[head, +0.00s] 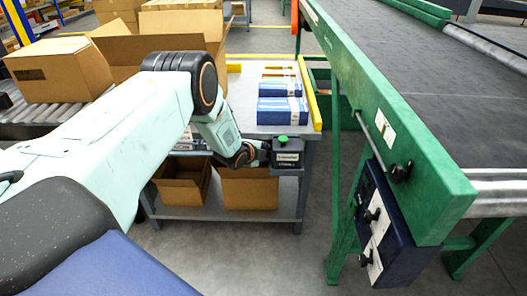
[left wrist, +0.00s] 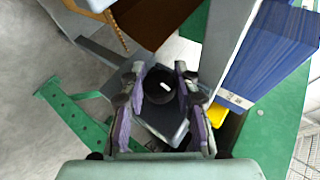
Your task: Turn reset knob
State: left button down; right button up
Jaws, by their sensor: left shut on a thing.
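A round black knob (left wrist: 166,87) with a white mark shows between the fingers of my left gripper (left wrist: 165,76) in the left wrist view. The fingers close on it from both sides. In the head view my left gripper (head: 259,155) reaches a small dark control box (head: 287,158) at the table's front right corner. That box has a green button (head: 283,138) on top and a pale label on its front. The knob is hidden in the head view. My right gripper is in neither view.
The grey table (head: 246,120) carries blue cartons (head: 282,110), with open cardboard boxes (head: 248,187) on its lower shelf. Right of it stands the green machine frame (head: 425,165) with a dark blue knob panel (head: 398,250). Open floor lies between.

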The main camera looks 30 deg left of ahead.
pick_arm(q)
jog(key=shift+d+g+h+b, duration=0.1)
jog(key=shift+g+h+b, duration=0.4)
jog(key=shift+g, duration=0.4)
jog(key=c, duration=1)
grip_release()
jog(key=shift+v, duration=6)
jog(key=shift+n, duration=0.4)
